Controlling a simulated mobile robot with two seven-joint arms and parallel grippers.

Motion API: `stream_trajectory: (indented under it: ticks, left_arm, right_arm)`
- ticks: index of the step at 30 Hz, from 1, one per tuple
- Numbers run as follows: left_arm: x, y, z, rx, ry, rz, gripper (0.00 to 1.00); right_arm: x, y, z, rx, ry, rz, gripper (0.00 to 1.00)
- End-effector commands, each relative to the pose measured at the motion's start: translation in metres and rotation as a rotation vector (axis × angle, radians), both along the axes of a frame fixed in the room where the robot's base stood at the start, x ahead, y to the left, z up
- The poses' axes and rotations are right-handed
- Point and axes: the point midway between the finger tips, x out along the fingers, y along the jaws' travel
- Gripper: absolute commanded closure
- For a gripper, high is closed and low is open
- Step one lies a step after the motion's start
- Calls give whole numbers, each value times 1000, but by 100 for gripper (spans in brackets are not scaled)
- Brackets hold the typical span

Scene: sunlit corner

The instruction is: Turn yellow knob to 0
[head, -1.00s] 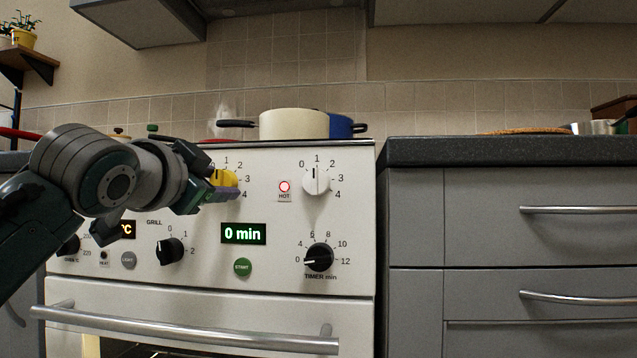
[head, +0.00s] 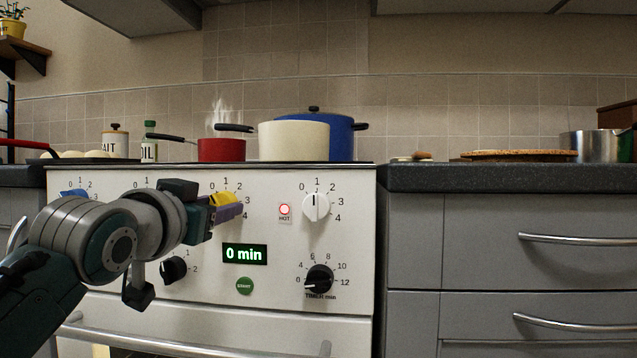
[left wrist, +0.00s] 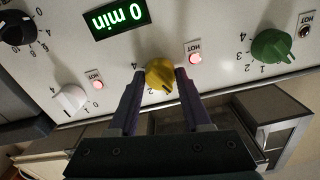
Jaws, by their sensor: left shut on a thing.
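The yellow knob (head: 222,199) sits on the cooker's white front panel, with a dial marked up to 4 around it. My left gripper (head: 226,207) is at the knob and partly hides it in the head view. In the left wrist view, turned upside down, the yellow knob (left wrist: 160,75) lies between the two purple fingers of the left gripper (left wrist: 159,82), which is shut on it. Its dark pointer mark faces down in that view, near the 1 to 2 side of the dial; the exact number is hard to read. My right gripper is out of view.
A white knob (head: 316,206), a lit red HOT lamp (head: 285,209), a green display (head: 244,253) and a black timer knob (head: 319,279) are to the right and below. A steaming red pan (head: 221,150), a cream pan (head: 294,141) and a blue pot (head: 341,136) stand on the hob.

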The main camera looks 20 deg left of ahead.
Motion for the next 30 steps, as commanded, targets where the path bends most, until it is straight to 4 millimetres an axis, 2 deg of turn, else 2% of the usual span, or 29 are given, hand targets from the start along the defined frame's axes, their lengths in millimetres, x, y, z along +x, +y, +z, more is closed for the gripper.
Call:
stream_trajectory:
  ticks: [1, 9, 27, 28, 30]
  left_arm:
    - [0, 0, 4, -34, -6, 0, 100]
    - [0, 0, 2, -156, -37, 0, 100]
    - [0, 0, 0, -198, -51, 0, 100]
    - [0, 0, 0, -198, -51, 0, 51]
    - [0, 0, 0, -198, -51, 0, 43]
  right_arm:
    - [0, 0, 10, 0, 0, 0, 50]
    - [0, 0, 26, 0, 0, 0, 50]
    - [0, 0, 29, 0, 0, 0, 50]
    - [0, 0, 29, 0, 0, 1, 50]
    - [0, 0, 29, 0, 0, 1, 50]
